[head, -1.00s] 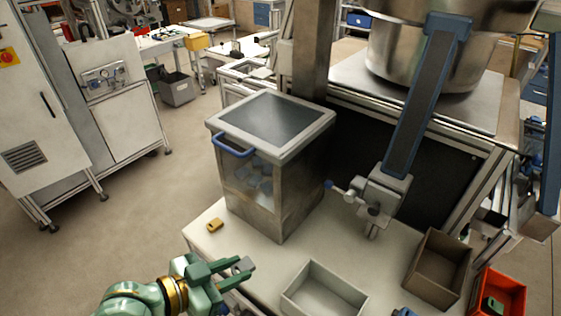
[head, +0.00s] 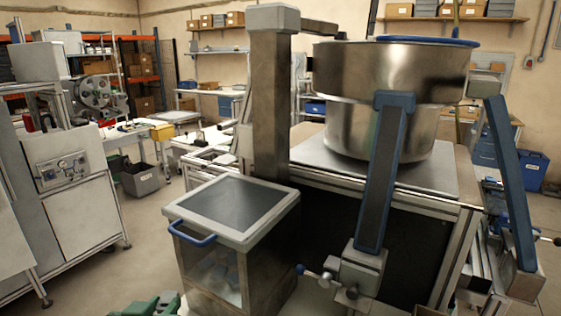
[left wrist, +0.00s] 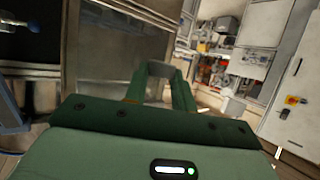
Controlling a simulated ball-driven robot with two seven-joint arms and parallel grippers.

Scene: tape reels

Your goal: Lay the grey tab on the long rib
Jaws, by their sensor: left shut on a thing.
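My left gripper (left wrist: 160,88) is shut on the grey tab (left wrist: 162,69), which sits between the tips of the green fingers in the left wrist view. In the head view only a green part of the left gripper (head: 150,305) shows at the bottom edge, and the tab cannot be made out there. I cannot pick out the long rib in either view. My right gripper is not in view.
A lidded bin (head: 232,212) with a blue handle stands just beyond the left gripper. To its right is a machine with a large steel bowl (head: 390,75) and a blue-edged slanted arm (head: 385,175). A grey cabinet (head: 75,190) stands at left.

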